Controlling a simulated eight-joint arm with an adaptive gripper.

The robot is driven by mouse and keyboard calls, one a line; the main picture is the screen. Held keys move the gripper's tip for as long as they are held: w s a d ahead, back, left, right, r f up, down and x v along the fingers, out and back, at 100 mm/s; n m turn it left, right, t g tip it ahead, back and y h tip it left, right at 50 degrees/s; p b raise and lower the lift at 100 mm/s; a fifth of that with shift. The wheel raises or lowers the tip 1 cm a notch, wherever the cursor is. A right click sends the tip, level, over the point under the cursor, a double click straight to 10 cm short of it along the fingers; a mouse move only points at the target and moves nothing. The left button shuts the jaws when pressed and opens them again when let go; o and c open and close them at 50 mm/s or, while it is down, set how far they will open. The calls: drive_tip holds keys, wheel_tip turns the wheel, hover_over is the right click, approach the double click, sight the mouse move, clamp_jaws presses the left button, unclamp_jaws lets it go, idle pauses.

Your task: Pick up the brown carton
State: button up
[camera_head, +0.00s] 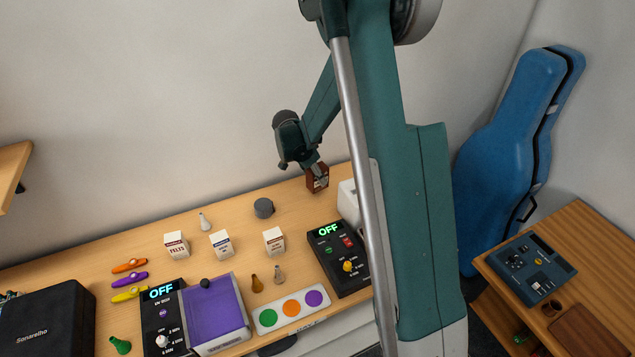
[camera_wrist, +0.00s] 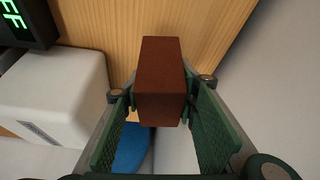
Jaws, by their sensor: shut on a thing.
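I cannot tell whether the carton touches the table.
A white device (camera_wrist: 50,95) stands close to the left of the carton in the wrist view. A black box with an OFF display (camera_head: 338,258) is in front. A grey cylinder (camera_head: 264,208) and white cartons (camera_head: 222,243) stand to the left. The wall is just behind.

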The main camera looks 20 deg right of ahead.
sight(320, 167)
drive_tip(key=shift+r, duration=2.85)
drive_tip(key=shift+d, duration=0.15)
